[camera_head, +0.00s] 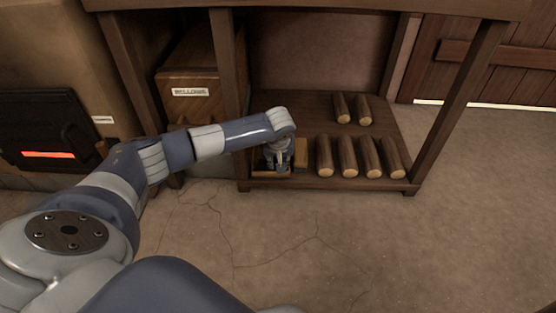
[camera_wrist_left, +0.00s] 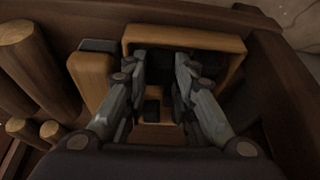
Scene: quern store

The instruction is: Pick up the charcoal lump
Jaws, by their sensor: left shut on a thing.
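My left gripper (camera_head: 277,165) reaches down to the lower shelf, into a small wooden box (camera_head: 258,174). In the left wrist view, the gripper (camera_wrist_left: 160,68) has both fingers inside the box, whose pale wooden rim (camera_wrist_left: 185,36) shows beyond them. The gripper is shut on a dark thing between its fingertips, which looks like the charcoal lump (camera_wrist_left: 159,62). The fingers and shadow hide most of its shape. My right gripper is not in view.
A wooden block (camera_head: 301,152) is close beside the gripper. Shelf posts (camera_head: 229,85) flank the bay. A stove (camera_head: 45,135) stands at left. The floor (camera_head: 300,255) in front is clear.

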